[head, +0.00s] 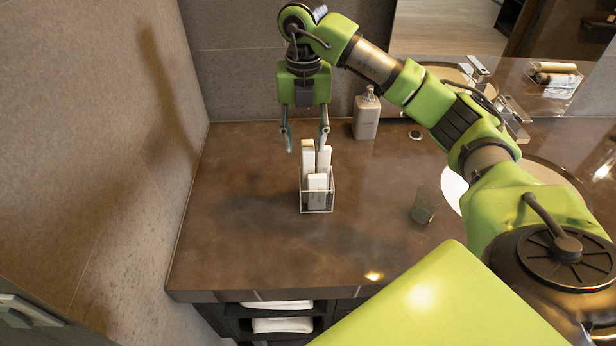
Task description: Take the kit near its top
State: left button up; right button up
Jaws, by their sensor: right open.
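Several slim white kit boxes (318,182) stand upright in a small clear holder (318,208) on the brown vanity counter. One is shorter and stands at the front; taller ones rise behind it. My right gripper (305,144) points down at the tops of the taller boxes, its two fingers apart. The right finger overlaps the top of a tall box in the picture; I cannot tell if they touch. No box is visibly held. My left gripper is out of view.
A pump bottle (366,115) stands behind to the right. A dark glass (425,204) stands right of the holder, near the round basin (456,190). A wall (120,150) bounds the counter (240,245) on the left. The front counter is mostly clear.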

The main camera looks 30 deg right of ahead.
aim_at(308, 162)
jog(key=shift+f, duration=0.65)
jog(key=shift+s+d+f+p, duration=0.15)
jog(key=shift+s+f+p, duration=0.05)
jog(key=shift+f+p, duration=0.4)
jog(key=f, duration=0.1)
jog(key=f+p, duration=0.1)
jog(key=f, duration=0.1)
jog(key=shift+s+d+f+p, duration=0.15)
jog(key=shift+d+f+p, duration=0.05)
jog(key=shift+p, duration=0.1)
jog(key=shift+f, duration=0.4)
jog(key=c, duration=0.9)
